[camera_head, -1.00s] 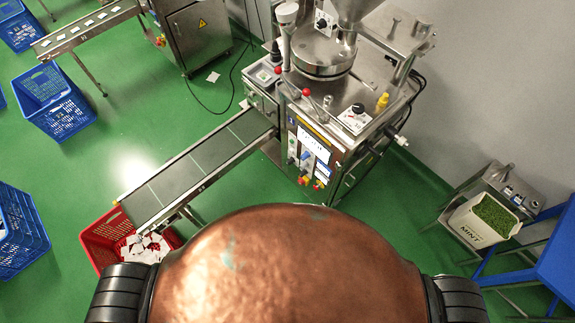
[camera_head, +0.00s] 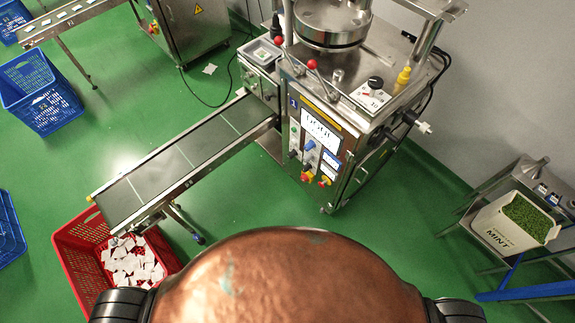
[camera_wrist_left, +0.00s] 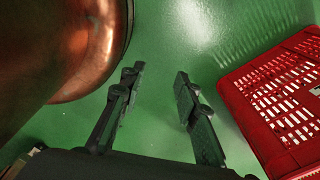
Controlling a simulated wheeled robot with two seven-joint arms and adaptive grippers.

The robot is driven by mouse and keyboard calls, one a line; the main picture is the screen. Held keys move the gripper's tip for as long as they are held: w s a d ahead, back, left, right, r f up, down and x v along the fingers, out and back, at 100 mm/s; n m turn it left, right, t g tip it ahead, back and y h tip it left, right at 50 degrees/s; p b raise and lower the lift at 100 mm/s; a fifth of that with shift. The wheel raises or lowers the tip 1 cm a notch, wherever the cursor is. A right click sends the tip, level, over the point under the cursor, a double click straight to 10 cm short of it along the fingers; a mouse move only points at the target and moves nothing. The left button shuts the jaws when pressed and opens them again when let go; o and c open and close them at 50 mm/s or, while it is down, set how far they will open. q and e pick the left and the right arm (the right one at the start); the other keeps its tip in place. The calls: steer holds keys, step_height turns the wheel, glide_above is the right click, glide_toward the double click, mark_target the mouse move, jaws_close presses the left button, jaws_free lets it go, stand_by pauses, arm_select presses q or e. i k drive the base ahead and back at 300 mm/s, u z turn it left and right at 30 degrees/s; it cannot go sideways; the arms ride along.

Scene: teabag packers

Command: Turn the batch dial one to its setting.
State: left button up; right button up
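The packing machine (camera_head: 285,120) stands ahead of me, right of centre in the head view. A black knob (camera_head: 375,83) sits on a white marked plate (camera_head: 371,97) on its top. Its front panel carries a blue knob (camera_head: 309,145), a black knob (camera_head: 293,154) and red and yellow controls (camera_head: 305,177). I cannot tell which is batch dial one, and the markings are too small to read surely. My left gripper (camera_wrist_left: 160,80) is open and empty over the green floor in the left wrist view, away from the machine. My right gripper is not in view.
A conveyor (camera_head: 185,160) runs from the machine down to a red crate (camera_head: 82,262) of white packets, also in the wrist view (camera_wrist_left: 285,105). A white mint tub (camera_head: 515,222) stands on a metal stand at right. Green floor lies clear before the machine.

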mark_target(293, 153)
steer(key=z, duration=0.05)
steer(key=k, duration=1.1)
steer(key=u, duration=0.9)
steer(key=i, duration=1.15)
steer(key=z, duration=0.1)
